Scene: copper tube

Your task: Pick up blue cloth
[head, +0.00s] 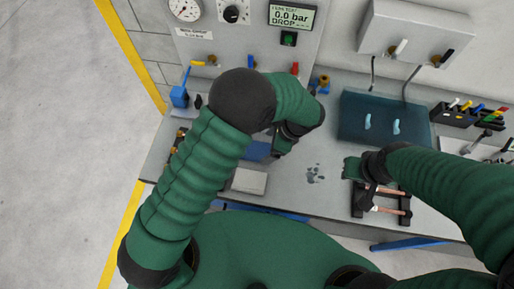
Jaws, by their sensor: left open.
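The blue cloth (257,151) lies on the grey workbench, and my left arm and hand cover part of it. My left gripper (281,147) is open, just right of the cloth and close to it. Its fingers are small and partly hidden by the wrist, so I cannot tell whether they touch the cloth. My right gripper (362,190) is at the black fixture that holds copper tubes (385,210). Its fingers are too hidden to read.
The workbench (220,155) carries a grey block (249,181) in front of the cloth. A gauge panel (248,40) rises behind.

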